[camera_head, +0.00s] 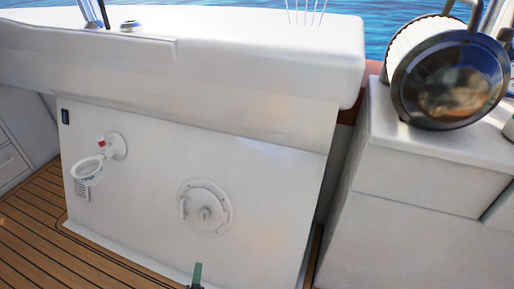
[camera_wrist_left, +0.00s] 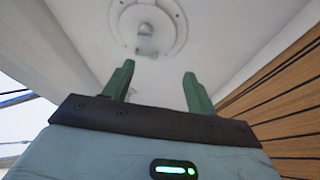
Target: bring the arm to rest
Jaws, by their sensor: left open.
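My left gripper (camera_wrist_left: 155,88) is open in the left wrist view, its two green fingers apart with nothing between them. In the head view only a green fingertip of my left gripper (camera_head: 197,273) shows at the bottom edge. The round white hatch (camera_head: 206,207) with a central knob is set in the white panel. It also shows in the left wrist view (camera_wrist_left: 148,22), beyond the fingertips and apart from them. My right gripper is in neither view.
A white fitting with a red part (camera_head: 115,147) and a ring-shaped holder (camera_head: 88,168) stick out from the white panel (camera_head: 270,190). A dark round pan (camera_head: 450,82) stands on the white counter (camera_head: 385,125) at right. The plank floor (camera_head: 35,235) at left is clear.

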